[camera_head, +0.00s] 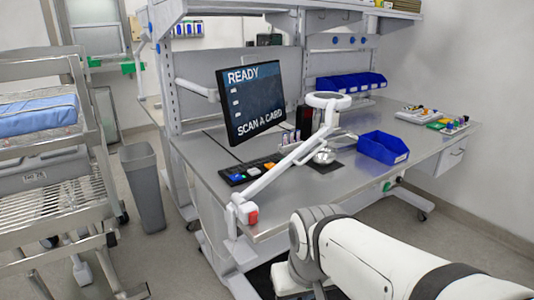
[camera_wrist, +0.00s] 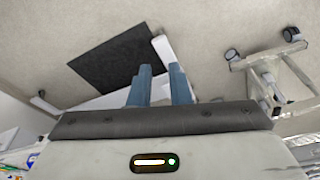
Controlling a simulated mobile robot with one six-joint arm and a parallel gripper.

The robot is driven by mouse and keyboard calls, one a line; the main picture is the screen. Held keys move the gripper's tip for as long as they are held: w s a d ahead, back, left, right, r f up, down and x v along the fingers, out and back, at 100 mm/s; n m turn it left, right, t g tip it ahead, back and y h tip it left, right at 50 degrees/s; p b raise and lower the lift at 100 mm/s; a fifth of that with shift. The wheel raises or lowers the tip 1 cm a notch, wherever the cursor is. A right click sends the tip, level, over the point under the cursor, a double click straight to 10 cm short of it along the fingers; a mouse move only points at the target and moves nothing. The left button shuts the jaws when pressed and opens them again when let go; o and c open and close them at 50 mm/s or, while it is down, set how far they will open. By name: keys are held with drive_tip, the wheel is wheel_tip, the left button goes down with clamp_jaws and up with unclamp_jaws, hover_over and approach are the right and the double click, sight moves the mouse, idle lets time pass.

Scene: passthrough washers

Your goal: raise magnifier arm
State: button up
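The white magnifier arm (camera_head: 280,170) is clamped at the front left corner of the workbench, beside a red knob (camera_head: 252,216). It slants up to the right across the bench top. The round magnifier head (camera_head: 327,99) sits above the bench near the back, in front of the blue bins. My gripper shows in the wrist view (camera_wrist: 160,70) as two blue fingers with a gap between them, open and empty, over the floor. In the head view my arm is at the lower right, in front of the bench, apart from the magnifier arm; its fingers cannot be made out there.
A monitor (camera_head: 252,100) and a keypad (camera_head: 250,170) are left of the magnifier arm. A blue bin (camera_head: 383,147) is right of it on the workbench (camera_head: 440,155). A grey trash bin (camera_head: 143,185) and a wire cart (camera_head: 60,205) stand at the left.

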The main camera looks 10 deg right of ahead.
wheel_tip(320, 180, up, 11)
drive_tip(key=m+t+p, duration=0.5)
drive_tip(key=m+p, duration=0.4)
drive_tip(key=m, duration=0.3)
hover_over(315, 153)
drive_tip(key=s, duration=0.4)
drive_tip(key=p+x, duration=0.1)
drive_tip(key=x, duration=0.6)
drive_tip(key=shift+f, duration=0.1)
drive_tip(key=shift+c, duration=0.4)
drive_tip(key=shift+f, duration=0.1)
clamp_jaws()
